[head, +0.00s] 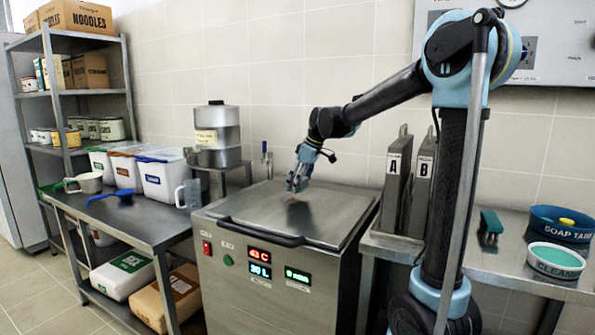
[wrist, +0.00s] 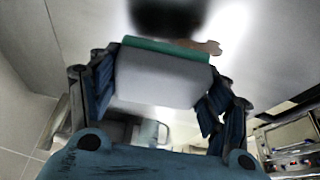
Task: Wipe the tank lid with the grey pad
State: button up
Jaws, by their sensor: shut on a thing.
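The tank lid (head: 250,212) is a flat steel cover with a dark bar handle along its front edge. My gripper (head: 297,182) is over the lid's back right part, pointing down. In the wrist view my gripper (wrist: 160,92) is shut on the grey pad (wrist: 160,78), which has a green edge on its far side. The fingers grip it from both sides. A brownish patch (wrist: 211,46) shows on the lid just beyond the pad. Whether the pad touches the lid I cannot tell. The pad is too small to make out in the head view.
Dividers A (head: 395,185) and B (head: 422,185) stand right of the tank. A green-handled brush (head: 490,225), a blue soap tabs bowl (head: 562,225) and a cleaner tub (head: 555,260) are on the right bench. A jug (head: 189,194) and bins (head: 165,180) stand left.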

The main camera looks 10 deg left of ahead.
jog(key=shift+s+r, duration=0.1)
jog(key=shift+r, duration=2.4)
